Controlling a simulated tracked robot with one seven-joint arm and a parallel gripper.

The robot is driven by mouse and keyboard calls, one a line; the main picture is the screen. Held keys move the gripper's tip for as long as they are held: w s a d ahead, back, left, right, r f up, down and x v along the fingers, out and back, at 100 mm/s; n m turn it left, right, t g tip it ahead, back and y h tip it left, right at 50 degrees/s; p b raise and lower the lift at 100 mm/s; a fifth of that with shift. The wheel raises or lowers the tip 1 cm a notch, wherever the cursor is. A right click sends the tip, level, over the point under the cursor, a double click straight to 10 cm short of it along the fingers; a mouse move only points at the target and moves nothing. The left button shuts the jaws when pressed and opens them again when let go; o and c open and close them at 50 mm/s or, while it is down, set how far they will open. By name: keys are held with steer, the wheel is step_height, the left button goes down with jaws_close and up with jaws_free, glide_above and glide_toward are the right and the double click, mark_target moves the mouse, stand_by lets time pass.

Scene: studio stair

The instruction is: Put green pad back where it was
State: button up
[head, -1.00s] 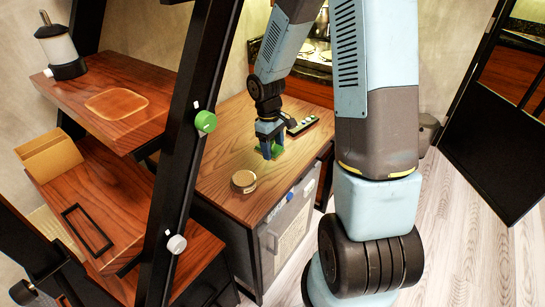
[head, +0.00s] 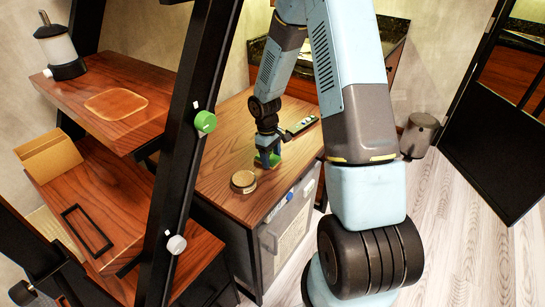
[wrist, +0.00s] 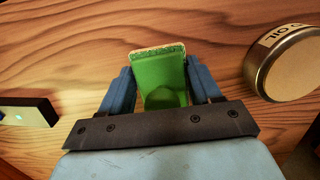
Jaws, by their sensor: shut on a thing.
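The green pad (wrist: 160,78) is between the two blue fingers of my gripper (wrist: 162,88) in the wrist view, with its pale edge pointing away from the palm. My gripper (head: 268,159) is shut on it, low over the wooden top of the cabinet (head: 228,160). In the head view only a little of the green pad (head: 276,160) shows beside the fingers. I cannot tell whether the pad touches the wood.
A round tin (head: 243,182) stands left of my gripper, and a dark strip with lights (head: 302,125) lies behind it. A black post with a green knob (head: 205,121) stands in front.

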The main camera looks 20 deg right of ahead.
steer(key=o, duration=1.1)
steer(key=shift+f, duration=0.1)
steer(key=r, duration=0.7)
steer(key=w+r, duration=0.1)
steer(key=r, duration=0.2)
steer(key=shift+a+r, duration=0.4)
steer(key=shift+r, duration=0.95)
steer(key=s+r+m+t, duration=0.2)
steer(key=s+r, duration=0.3)
steer(key=r, duration=0.5)
steer(key=s+r+m+t, duration=0.2)
steer(key=s+r, duration=0.6)
steer(key=s, duration=0.3)
steer(key=s+r+m+t, duration=0.2)
steer(key=s+r, duration=0.6)
steer(key=s, duration=0.4)
steer(key=shift+d+r+m+t+y, duration=0.3)
steer(key=shift+m+t+y, duration=0.1)
steer(key=shift+m, duration=0.2)
